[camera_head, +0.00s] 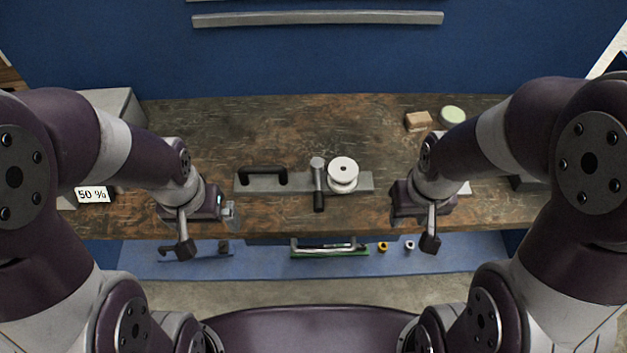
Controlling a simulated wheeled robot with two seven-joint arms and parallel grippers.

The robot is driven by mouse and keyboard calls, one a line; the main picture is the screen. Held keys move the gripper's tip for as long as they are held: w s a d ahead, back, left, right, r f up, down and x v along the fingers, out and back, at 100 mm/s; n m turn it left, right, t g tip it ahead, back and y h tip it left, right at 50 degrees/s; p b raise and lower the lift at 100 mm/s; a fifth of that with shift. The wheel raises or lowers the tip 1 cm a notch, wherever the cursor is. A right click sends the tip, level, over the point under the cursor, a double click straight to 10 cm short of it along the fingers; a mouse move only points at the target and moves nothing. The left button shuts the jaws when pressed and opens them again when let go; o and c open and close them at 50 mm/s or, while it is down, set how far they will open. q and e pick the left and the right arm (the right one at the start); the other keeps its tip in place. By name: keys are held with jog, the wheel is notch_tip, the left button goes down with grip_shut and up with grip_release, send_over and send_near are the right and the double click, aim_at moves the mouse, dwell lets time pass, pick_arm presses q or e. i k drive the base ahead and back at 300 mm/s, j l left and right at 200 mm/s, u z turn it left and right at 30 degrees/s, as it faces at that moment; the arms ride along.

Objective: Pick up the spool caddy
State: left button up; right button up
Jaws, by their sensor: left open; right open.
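The spool caddy (300,183) looks like a long grey bar lying left to right near the front of the wooden worktop. A black handle (263,176) rises from its left part. A post with a dark grip (318,184) and a white spool (343,173) stand on its middle and right parts. My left gripper (230,214) is open and empty, left of the caddy's left end and a little nearer the front edge. My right gripper (394,206) is open, just beyond the caddy's right end; its fingertips are mostly hidden. Neither visibly touches the caddy.
A brown block (418,121) and a pale green round item (452,115) sit at the back right of the worktop (300,125). A "50 %" sign (92,195) is at left. A lower blue shelf (270,272) holds a green-based item with a metal handle (328,249) and small rings.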

aim_at(269, 179)
jog(key=i+j, duration=0.1)
jog(key=j, duration=0.35)
jog(key=i+j, duration=0.15)
jog(key=j, duration=0.35)
jog(key=i+j, duration=0.1)
jog(key=j, duration=0.35)
jog(key=j+z, duration=0.15)
jog(key=z, duration=0.25)
jog(key=j+z, duration=0.15)
jog(key=z, duration=0.2)
jog(key=j+z, duration=0.15)
jog(key=z, duration=0.25)
jog(key=j+z, duration=0.2)
jog(key=z, duration=0.15)
